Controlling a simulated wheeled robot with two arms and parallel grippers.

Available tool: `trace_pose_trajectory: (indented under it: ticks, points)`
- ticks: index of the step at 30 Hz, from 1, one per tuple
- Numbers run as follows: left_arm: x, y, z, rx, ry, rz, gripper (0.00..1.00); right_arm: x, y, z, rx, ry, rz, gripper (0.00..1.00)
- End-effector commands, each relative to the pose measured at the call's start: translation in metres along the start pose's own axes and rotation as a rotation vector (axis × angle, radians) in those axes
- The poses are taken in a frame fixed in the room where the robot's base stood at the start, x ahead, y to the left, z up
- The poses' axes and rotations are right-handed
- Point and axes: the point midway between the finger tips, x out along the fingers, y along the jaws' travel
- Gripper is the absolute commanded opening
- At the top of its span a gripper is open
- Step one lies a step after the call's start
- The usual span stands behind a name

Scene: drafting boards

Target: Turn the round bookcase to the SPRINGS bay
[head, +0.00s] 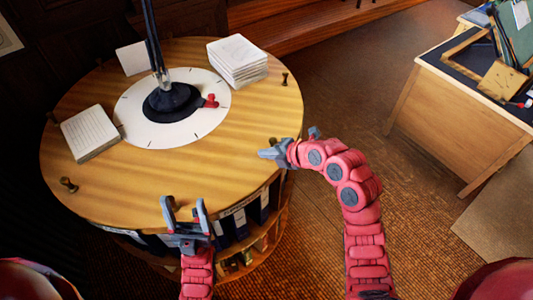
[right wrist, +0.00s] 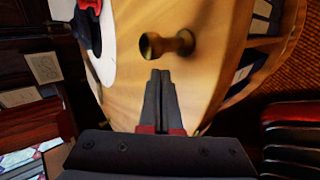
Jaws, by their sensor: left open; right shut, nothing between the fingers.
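The round bookcase (head: 200,175) has a light wooden top with brass knobs standing near its rim, one at the left front (head: 67,184) and one at the right back (head: 285,79). Dark binders (head: 240,222) stand in bays under the top; their small labels are unreadable, so I cannot tell which is SPRINGS. My right gripper (head: 266,153) is shut and empty at the right rim. In the right wrist view, a brass knob (right wrist: 167,45) stands just beyond its fingertips (right wrist: 160,76). My left gripper (head: 185,206) is open and empty at the front rim.
A white disc (head: 140,128) with a black lamp base (head: 172,103) and a red pointer (head: 211,101) sits mid-top. Paper stacks lie at the left (head: 90,133) and back right (head: 237,60). A wooden desk (head: 450,115) stands at right. Floor between is clear.

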Motion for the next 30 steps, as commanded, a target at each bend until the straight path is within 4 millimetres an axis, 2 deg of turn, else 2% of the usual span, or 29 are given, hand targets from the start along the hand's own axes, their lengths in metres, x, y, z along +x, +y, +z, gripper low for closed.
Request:
trace_pose_trajectory:
  ticks: [5,24,30]
  points:
    - [-0.002,0.0,0.0,0.0,0.0,0.0,0.7,0.001,-0.001,0.001,0.0,0.0,0.0,0.0]
    - [-0.078,0.003,0.014,0.003,-0.005,-0.002,0.7,0.004,-0.001,0.058,-0.036,0.033,0.003,0.0]
    - [-0.081,0.002,0.015,0.005,-0.004,-0.004,0.7,0.001,0.001,0.064,-0.04,0.04,-0.002,0.0]
